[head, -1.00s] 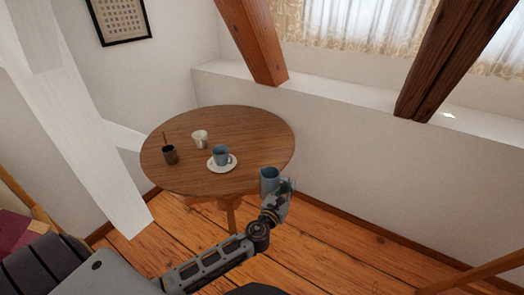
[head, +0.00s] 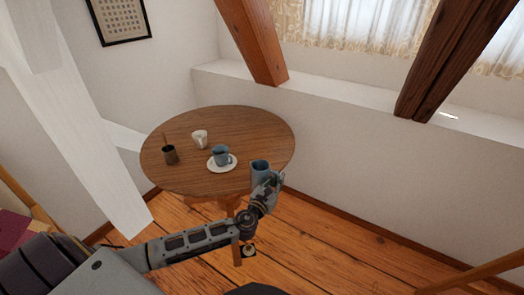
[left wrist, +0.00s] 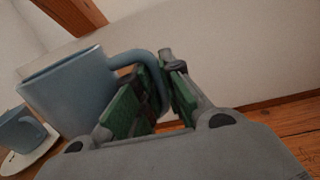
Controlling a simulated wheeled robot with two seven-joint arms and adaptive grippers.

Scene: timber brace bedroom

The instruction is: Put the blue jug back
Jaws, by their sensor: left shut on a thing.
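The blue jug (head: 260,171) is held by my left gripper (head: 270,180) at the right front edge of the round wooden table (head: 185,183). In the left wrist view the jug (left wrist: 72,92) fills the left side, and the green-padded fingers of the left gripper (left wrist: 152,92) are shut on its handle. The jug looks roughly upright in the head view. I cannot tell whether its base touches the tabletop. My right gripper is not in view.
A blue cup (head: 221,154) stands on a white saucer (head: 222,168) near the table's middle. A white cup (head: 200,138) and a dark pot (head: 169,155) with a stick in it stand farther left. The table's back right is clear. A timber brace (head: 255,45) slants behind.

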